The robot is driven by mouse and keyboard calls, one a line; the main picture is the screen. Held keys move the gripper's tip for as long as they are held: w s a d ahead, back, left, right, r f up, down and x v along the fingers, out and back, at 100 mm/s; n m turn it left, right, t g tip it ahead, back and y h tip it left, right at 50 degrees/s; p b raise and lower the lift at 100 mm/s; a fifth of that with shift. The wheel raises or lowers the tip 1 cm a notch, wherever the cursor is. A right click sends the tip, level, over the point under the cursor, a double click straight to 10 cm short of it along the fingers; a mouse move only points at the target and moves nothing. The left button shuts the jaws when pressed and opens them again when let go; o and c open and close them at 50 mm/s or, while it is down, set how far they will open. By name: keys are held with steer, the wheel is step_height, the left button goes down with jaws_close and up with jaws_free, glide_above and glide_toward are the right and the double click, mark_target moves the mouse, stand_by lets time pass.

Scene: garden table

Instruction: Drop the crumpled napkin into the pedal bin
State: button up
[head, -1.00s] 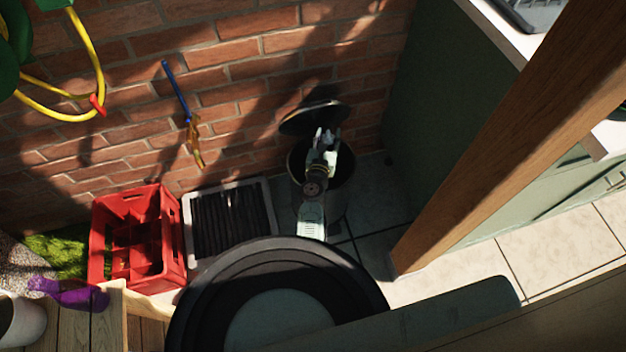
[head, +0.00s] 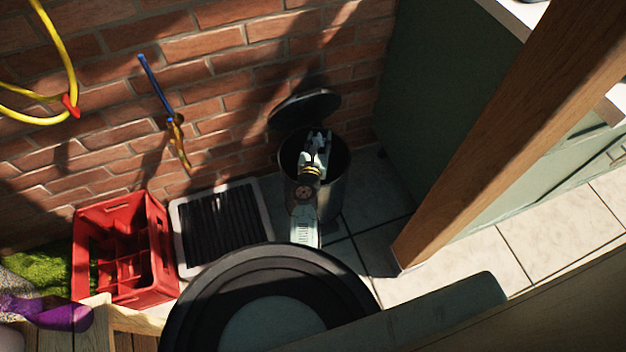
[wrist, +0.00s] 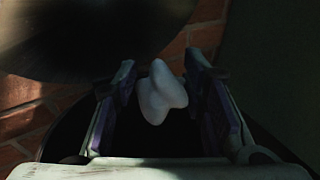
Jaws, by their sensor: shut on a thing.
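The pedal bin (head: 331,196) stands on the tiles against the brick wall. Its dark round lid (head: 304,108) is up, and the lid also fills the upper left of the wrist view (wrist: 80,35). My gripper (head: 318,136) is over the bin's open mouth in the head view. In the wrist view my gripper (wrist: 160,85) is shut on the crumpled napkin (wrist: 162,95), a small pale lump between the two fingers. The dark bin opening shows below and around it. In the head view I cannot clearly make out the napkin.
A red crate (head: 150,275) and a black ridged tray with a pale rim (head: 180,240) stand left of the bin. A green cabinet (head: 425,100) and a slanted wooden post (head: 500,130) are to the right.

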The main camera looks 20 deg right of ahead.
steer(key=o, duration=0.8)
steer(key=shift+c, duration=0.2)
steer(key=v, duration=0.7)
steer(key=shift+s, duration=0.25)
steer(key=shift+a, duration=0.15)
